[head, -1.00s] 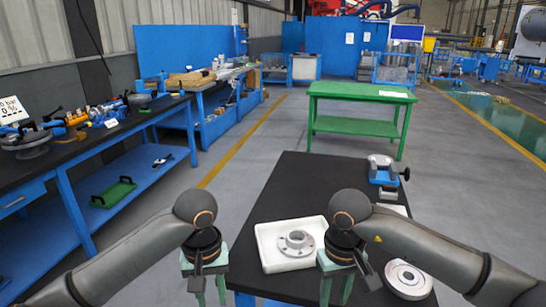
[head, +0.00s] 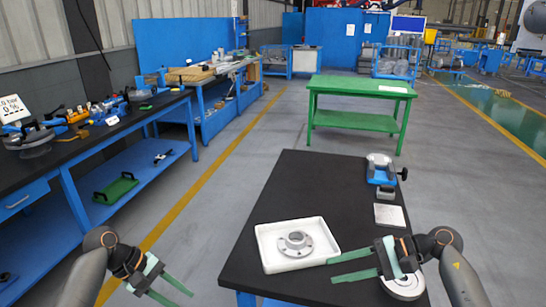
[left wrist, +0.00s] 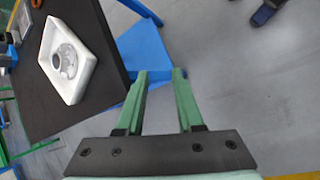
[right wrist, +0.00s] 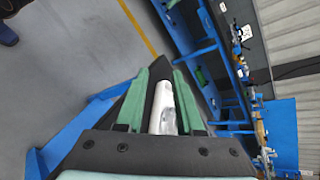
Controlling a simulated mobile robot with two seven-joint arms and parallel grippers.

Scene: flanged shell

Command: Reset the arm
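My left gripper (head: 180,294) is open and empty over the floor left of the black table (head: 300,185). Its two green fingers stand apart in the left wrist view (left wrist: 160,73). My right gripper (head: 333,269) is open over the table's right part. Its fingers point left toward the white tray (head: 272,262). In the right wrist view, a white piece of the tray (right wrist: 161,115) shows between the spread fingers (right wrist: 167,70); I see no grip on it. A grey flanged part (head: 295,243) lies in the tray.
A round metal flange (head: 403,287) lies below the right gripper, partly hidden. A blue-grey vise (head: 380,168) and a metal plate (head: 390,216) are at the table's right. A green table (head: 355,87) stands behind. The left workbench (head: 85,130) holds tools.

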